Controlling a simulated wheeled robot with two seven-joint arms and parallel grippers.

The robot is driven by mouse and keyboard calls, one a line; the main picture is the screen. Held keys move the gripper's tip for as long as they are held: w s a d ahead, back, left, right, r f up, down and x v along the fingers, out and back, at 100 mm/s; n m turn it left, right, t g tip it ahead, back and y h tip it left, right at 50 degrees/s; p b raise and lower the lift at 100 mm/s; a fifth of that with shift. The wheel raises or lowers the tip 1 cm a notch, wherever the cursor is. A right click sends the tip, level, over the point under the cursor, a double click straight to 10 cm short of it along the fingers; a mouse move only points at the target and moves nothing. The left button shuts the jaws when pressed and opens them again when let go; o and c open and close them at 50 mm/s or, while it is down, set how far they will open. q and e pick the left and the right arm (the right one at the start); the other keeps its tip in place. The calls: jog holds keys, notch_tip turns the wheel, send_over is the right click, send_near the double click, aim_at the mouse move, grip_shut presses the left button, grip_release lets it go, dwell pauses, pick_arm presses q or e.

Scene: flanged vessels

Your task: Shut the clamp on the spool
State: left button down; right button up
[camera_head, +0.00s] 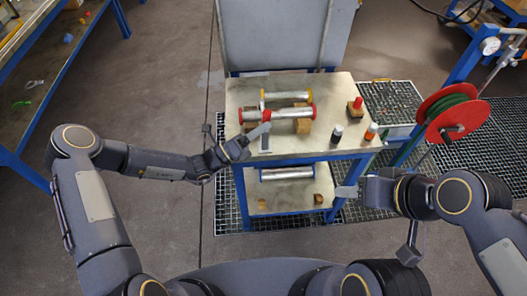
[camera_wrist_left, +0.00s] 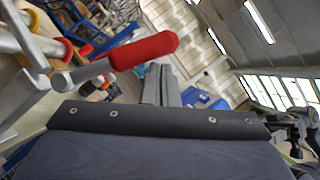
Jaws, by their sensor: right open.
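A metal spool with red flanges (camera_head: 285,113) lies across wooden blocks on the table. Near its left end is a clamp with a red handle (camera_head: 266,115). In the left wrist view the clamp's red handle (camera_wrist_left: 143,50) is large and close, with its metal lever running to the lower left. My left gripper (camera_head: 258,131) is just below the handle in the head view. Its fingers (camera_wrist_left: 163,85) look together, with nothing between them, and stand apart from the handle. The clamp's jaws are too small to make out. My right gripper (camera_head: 346,191) is open and empty, right of the table's lower shelf.
A spool with yellow flanges (camera_head: 288,95) lies behind the red-flanged one. A red-topped block (camera_head: 355,104), a dark bottle (camera_head: 337,133) and an orange bottle (camera_head: 371,131) stand on the table's right. A red reel (camera_head: 452,112) is further right. The lower shelf holds another spool (camera_head: 287,173).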

pick_arm(q)
jog(key=shift+w+r, duration=0.2)
jog(key=shift+w, duration=0.4)
jog(key=shift+w+r, duration=0.2)
jog(key=shift+w, duration=0.4)
jog(key=shift+w+r+b, duration=0.15)
jog(key=shift+b, duration=0.15)
pick_arm(e)
jog(key=shift+s+f, duration=0.35)
jog(key=shift+f, duration=0.15)
pick_arm(q)
jog(key=shift+w, duration=0.1)
